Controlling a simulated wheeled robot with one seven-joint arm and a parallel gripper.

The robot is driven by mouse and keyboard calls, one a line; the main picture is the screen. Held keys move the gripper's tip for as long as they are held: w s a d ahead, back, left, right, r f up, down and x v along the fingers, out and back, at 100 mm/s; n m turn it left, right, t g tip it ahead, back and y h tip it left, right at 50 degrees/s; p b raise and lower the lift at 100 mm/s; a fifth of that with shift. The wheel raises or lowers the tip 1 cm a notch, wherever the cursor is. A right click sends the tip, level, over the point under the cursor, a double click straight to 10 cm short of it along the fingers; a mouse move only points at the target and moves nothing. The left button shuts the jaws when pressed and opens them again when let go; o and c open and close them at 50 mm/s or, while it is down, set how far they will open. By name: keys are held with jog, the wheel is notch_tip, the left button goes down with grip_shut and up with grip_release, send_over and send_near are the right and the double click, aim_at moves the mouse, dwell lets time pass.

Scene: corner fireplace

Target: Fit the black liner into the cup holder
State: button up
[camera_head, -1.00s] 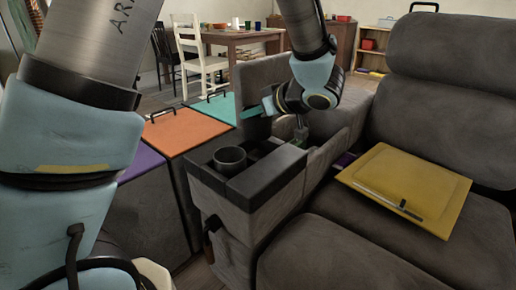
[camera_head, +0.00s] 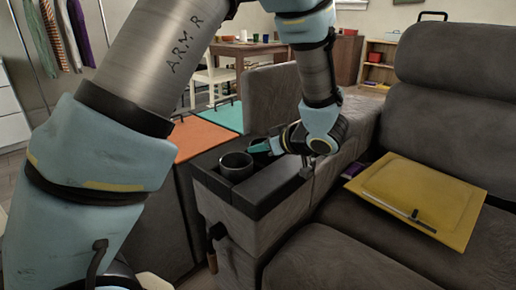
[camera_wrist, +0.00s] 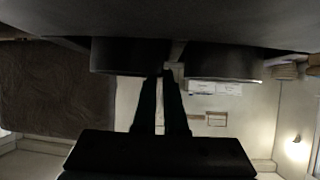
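My gripper (camera_head: 262,147) is low over the console's far end, its teal finger reaching left beside a cup. In the wrist view, the narrow fingers (camera_wrist: 164,82) lie close together. Their tips meet the right edge of a dark round liner (camera_wrist: 125,57) and appear shut on its wall. In the head view this liner is mostly hidden by my gripper, so I cannot tell how deep it sits in its cup holder. A second dark cup (camera_head: 236,167) stands upright in the dark console top (camera_head: 268,186), nearer the camera. It also shows in the wrist view (camera_wrist: 225,63).
The sofa is right of the console, with a yellow board (camera_head: 418,196) on its seat. An orange-topped box (camera_head: 200,137) and a teal-topped box (camera_head: 222,117) stand left. A grey upright panel (camera_head: 272,100) rises behind the holders. The console's near top is clear.

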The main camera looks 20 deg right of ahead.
jog(key=o, duration=0.4)
